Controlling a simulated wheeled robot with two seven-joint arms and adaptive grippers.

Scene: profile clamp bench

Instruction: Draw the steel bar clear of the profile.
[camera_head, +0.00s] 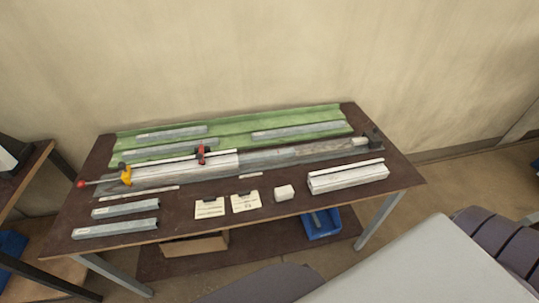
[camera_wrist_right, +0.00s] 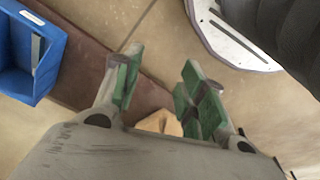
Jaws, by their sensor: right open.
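On the bench, a pale profile (camera_head: 185,172) lies lengthwise in a long grey fixture. A long grey strip (camera_head: 300,153), perhaps the steel bar or the bed, runs on from its right end; I cannot tell which, nor how far anything sits inside the profile. A yellow clamp (camera_head: 126,176) with a red-knobbed rod stands at the profile's left end. A small red clamp (camera_head: 201,154) sits across its middle. My right gripper (camera_wrist_right: 158,78) is open and empty, its green-padded fingers apart over the floor. No gripper shows in the head view.
A green tray (camera_head: 230,122) with several grey lengths lies behind. Two grey channels (camera_head: 115,229), two paper cards (camera_head: 210,208), a white block (camera_head: 284,192) and a pale profile piece (camera_head: 348,178) lie in front. A blue bin (camera_head: 322,226) stands below; it also shows in the wrist view (camera_wrist_right: 25,75).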

